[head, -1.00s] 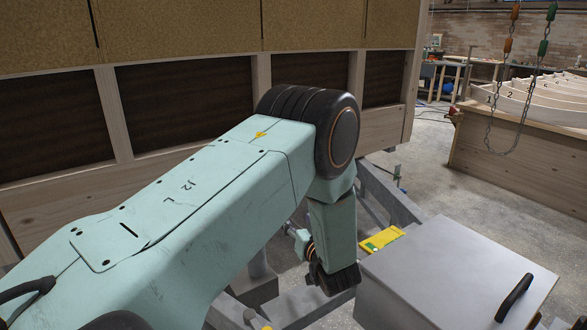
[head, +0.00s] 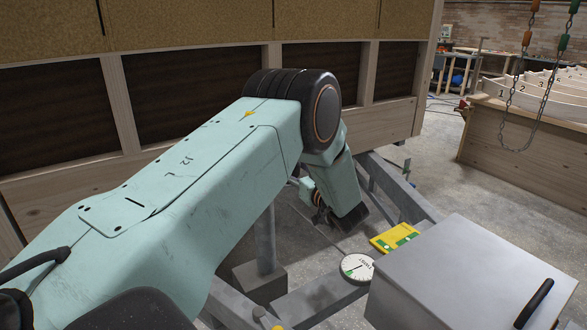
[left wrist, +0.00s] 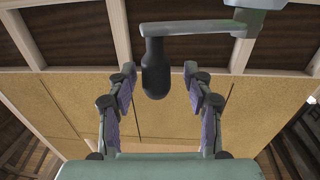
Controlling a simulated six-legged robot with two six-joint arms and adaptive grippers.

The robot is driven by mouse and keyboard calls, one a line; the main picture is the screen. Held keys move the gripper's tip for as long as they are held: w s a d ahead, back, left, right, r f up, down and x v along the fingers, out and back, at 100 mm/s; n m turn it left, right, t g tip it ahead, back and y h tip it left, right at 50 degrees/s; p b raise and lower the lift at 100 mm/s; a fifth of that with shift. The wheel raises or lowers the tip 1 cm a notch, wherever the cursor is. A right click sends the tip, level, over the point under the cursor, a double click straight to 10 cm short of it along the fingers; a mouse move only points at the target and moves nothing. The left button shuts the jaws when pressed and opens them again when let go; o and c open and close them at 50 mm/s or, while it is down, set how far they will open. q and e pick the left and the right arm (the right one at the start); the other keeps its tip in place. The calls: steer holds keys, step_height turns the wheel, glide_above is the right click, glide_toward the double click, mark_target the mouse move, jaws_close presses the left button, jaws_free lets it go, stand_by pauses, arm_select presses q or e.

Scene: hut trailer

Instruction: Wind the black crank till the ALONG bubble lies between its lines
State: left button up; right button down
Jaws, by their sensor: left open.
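The black crank's grip (left wrist: 155,72) hangs down from its grey arm (left wrist: 190,28) in the left wrist view. My left gripper (left wrist: 160,70) is open, with a finger on either side of the grip and gaps between. In the head view the hand end of my left arm (head: 348,215) is low by the trailer frame; its fingers and the crank cannot be made out there. A yellow level (head: 392,238) with green vials lies beside the grey box. Its bubbles are too small to read. My right gripper is not in view.
A round white dial (head: 357,267) sits on the frame left of the grey metal box (head: 450,265), which has a black handle (head: 535,303). The wooden hut wall (head: 390,125) stands behind. A chain (head: 540,110) hangs at right. Concrete floor (head: 435,180) lies clear beyond the frame.

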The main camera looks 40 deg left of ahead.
arm_select(q)
steer(key=shift+w+a+f, duration=0.1)
steer(key=shift+w+a, duration=0.15)
steer(key=shift+a, duration=0.05)
steer(key=shift+w, duration=0.15)
steer(key=shift+d+r, duration=0.2)
steer(key=shift+r, duration=0.05)
steer(key=shift+s+a, duration=0.1)
steer(key=shift+s, duration=0.1)
steer(key=shift+a, duration=0.15)
steer(key=shift+c, duration=0.8)
steer(key=shift+w+f, duration=0.15)
steer(key=c, duration=0.6)
jaws_close()
